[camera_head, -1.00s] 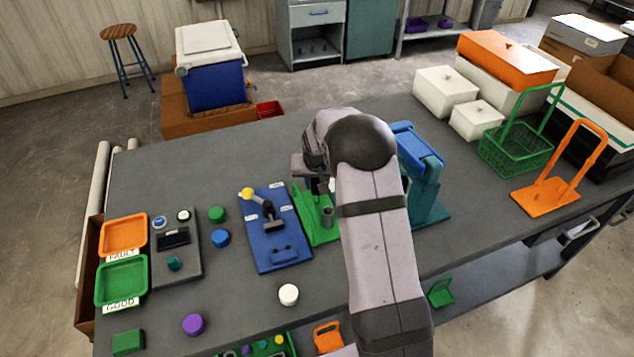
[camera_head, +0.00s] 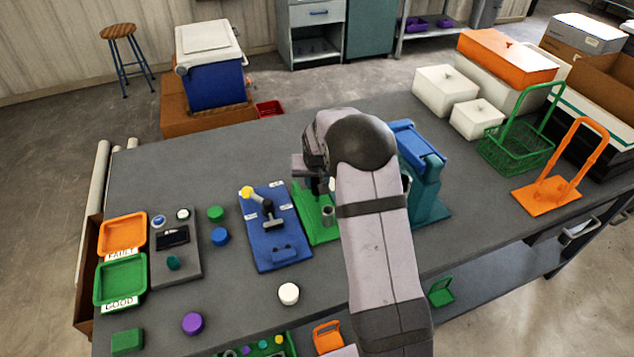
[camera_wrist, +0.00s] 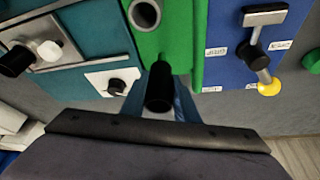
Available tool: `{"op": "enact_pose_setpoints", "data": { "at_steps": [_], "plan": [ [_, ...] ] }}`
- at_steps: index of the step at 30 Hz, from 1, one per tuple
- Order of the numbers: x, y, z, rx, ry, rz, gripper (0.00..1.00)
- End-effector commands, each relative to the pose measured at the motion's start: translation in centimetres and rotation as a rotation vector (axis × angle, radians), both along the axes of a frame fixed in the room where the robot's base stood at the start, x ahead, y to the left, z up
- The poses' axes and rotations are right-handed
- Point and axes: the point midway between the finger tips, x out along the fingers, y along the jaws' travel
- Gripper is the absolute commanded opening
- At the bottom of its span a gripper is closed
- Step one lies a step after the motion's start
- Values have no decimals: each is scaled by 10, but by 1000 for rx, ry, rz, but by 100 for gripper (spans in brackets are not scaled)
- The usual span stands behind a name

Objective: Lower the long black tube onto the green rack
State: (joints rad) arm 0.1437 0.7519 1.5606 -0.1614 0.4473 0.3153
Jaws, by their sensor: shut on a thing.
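The long black tube (camera_wrist: 160,84) shows nearly end-on in the wrist view. My gripper (camera_wrist: 158,106) is shut on it, with a finger on either side. The tube's far end overlaps the near edge of the green rack (camera_wrist: 176,40) in that view; I cannot tell whether they touch. The green rack also shows in the head view (camera_head: 312,222), partly hidden by my arm. A grey hollow cylinder (camera_wrist: 145,14) stands on the rack. In the head view my gripper is mostly hidden behind my wrist, above the rack's far part.
A blue panel with a yellow-knobbed lever (camera_head: 275,243) stands left of the rack. A teal stand with a blue top (camera_head: 428,190) is close on the right. A white round piece (camera_head: 289,294) lies nearer the front. The table behind the blue panel is clear.

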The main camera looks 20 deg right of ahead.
Motion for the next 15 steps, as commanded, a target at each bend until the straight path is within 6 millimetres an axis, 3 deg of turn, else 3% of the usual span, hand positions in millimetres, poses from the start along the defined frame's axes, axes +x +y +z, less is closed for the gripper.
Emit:
{"op": "enact_pose_setpoints", "data": {
  "at_steps": [15],
  "plan": [
    [1, 0, -8, -1, -2, 0, 0]
  ]
}}
